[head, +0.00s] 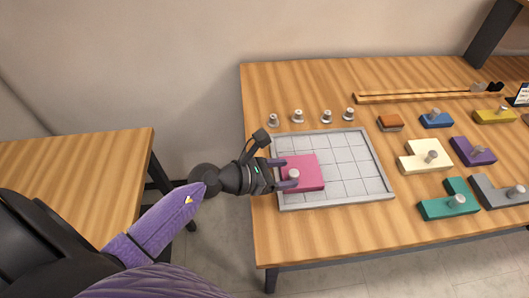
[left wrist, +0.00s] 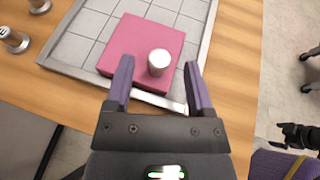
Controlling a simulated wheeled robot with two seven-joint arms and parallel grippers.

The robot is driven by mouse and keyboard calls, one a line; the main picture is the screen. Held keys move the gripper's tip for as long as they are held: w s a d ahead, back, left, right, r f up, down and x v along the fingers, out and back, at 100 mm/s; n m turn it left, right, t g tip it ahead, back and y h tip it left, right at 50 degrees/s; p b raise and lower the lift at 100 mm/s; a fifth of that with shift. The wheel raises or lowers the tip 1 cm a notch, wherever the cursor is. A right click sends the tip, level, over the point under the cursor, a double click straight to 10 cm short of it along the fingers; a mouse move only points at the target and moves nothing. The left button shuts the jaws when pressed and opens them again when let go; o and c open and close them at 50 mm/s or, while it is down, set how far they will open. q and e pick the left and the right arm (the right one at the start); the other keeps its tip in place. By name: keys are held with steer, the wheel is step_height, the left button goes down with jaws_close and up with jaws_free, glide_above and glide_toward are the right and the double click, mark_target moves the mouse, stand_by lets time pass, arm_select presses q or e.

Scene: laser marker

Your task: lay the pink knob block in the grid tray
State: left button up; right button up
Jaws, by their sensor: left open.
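The pink knob block (head: 311,172) lies inside the grid tray (head: 378,190), in its near-left part. Its silver knob (head: 293,174) stands upright near the block's left edge. In the left wrist view the pink block (left wrist: 138,45) lies on the grey tray's cells, and the tray (left wrist: 90,22) rim runs along beside it. My left gripper (head: 284,174) is open, with its purple fingers on either side of the knob; it also shows in the left wrist view (left wrist: 158,88). The fingers look apart from the knob. My right gripper is not seen in the head view.
Several silver pegs (head: 298,116) stand behind the tray. To the right lie cream (head: 415,161), teal (head: 447,204), purple (head: 473,151), blue (head: 436,120) and grey (head: 489,193) knob blocks, and an orange block (head: 390,123). A wooden rail (head: 420,97) lies at the back.

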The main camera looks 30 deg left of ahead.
arm_select(q)
steer(key=v, duration=0.9)
steer(key=s+a+f+n+y, duration=0.3)
steer(key=f+n+y, duration=0.1)
steer(key=f+n, duration=0.75)
steer(key=s+a+f+n+y, duration=0.3)
steer(key=f+n, duration=0.5)
steer(key=n, duration=0.6)
steer(key=s+d+f+n+g, duration=0.2)
steer(key=s+f+n+g, duration=0.1)
steer(key=s, duration=0.4)
steer(key=s+d+f+n+g+y, duration=0.1)
steer(key=s+d+f+n+g, duration=0.1)
steer(key=s+f+n, duration=0.4)
steer(key=s+d+f+n+g+y, duration=0.1)
steer(key=s+d+f+n+g, duration=0.2)
steer(key=s+n, duration=0.4)
steer(key=shift+s+f+g, duration=0.75)
steer(key=shift+s+g, duration=0.05)
steer(key=shift+s, duration=0.3)
